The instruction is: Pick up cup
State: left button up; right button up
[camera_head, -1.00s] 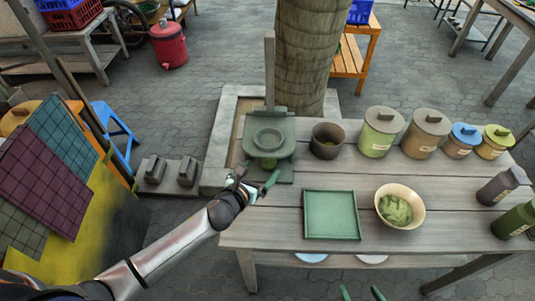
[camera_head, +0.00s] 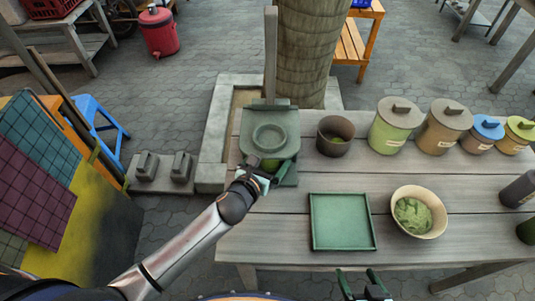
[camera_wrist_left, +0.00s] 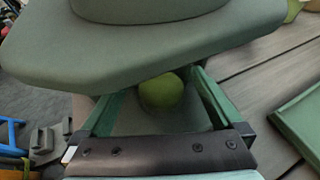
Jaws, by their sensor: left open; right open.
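A green rounded thing (camera_head: 270,164) sits under the grey-green stand (camera_head: 288,122) at the table's left end; it may be the cup or its content, and the stand's top hides much of it. My left gripper (camera_head: 268,176) is open just in front of it. In the left wrist view the green thing (camera_wrist_left: 161,92) shows between the spread fingers (camera_wrist_left: 160,100); I cannot tell whether they touch it. A dark brown cup-like pot (camera_head: 335,136) with green content stands right of the stand. My right gripper (camera_head: 360,284) is open and empty at the bottom edge.
A square green tray (camera_head: 342,222) and a cream bowl (camera_head: 419,212) with green content lie on the wooden table (camera_head: 285,222). Several lidded jars (camera_head: 396,126) line its back right. The stand's wide top overhangs my left gripper. A tree trunk (camera_head: 313,55) rises behind.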

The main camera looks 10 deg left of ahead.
pick_arm(q)
jog(key=shift+w+f, duration=0.1)
jog(key=shift+c, duration=0.4)
jog(key=c, duration=1.2)
